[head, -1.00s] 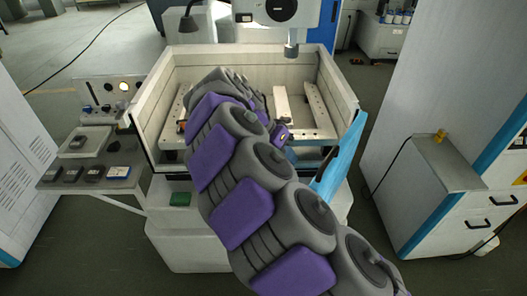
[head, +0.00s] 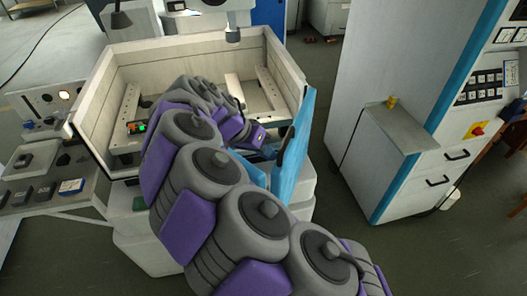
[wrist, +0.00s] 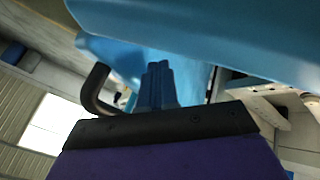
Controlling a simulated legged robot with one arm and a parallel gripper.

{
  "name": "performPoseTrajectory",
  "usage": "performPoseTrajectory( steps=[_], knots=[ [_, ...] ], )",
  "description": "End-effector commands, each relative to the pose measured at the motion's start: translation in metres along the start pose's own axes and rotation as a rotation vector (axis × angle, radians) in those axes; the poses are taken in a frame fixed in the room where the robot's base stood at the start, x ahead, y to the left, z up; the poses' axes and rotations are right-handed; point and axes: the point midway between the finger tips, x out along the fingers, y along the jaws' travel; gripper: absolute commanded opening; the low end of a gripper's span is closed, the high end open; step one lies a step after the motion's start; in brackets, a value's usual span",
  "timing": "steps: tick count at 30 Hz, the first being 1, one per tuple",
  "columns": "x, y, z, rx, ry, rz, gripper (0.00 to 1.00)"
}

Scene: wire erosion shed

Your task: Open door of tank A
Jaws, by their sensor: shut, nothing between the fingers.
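The white tank (head: 92,110) stands open-topped in the head view; no letter is readable on it. Its blue door (head: 300,128) stands swung outward at the front right corner, seen nearly edge-on, with a dark handle (head: 286,146) on it. My gripper (head: 270,150) is at the inner side of the door, partly hidden by my arm. In the wrist view its blue fingers (wrist: 158,82) are together and empty. The black handle (wrist: 97,92) is left of the fingers, apart from them. The blue door (wrist: 200,30) spans the top of that view.
A white cabinet with drawers (head: 400,180) stands to the right, with open floor (head: 335,205) between it and the door. A side shelf with small boxes (head: 45,185) is at left. Clamping rails (head: 270,92) lie inside the tank.

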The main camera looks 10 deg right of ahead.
Motion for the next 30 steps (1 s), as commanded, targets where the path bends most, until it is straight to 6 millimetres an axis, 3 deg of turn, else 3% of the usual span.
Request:
performPoseTrajectory(
  steps=[7,30],
  knots=[
    [-0.004,-0.001,0.005,-0.011,0.012,-0.002,0.00],
    [0.042,0.079,-0.001,-0.159,0.087,-0.086,0.00]
  ],
)
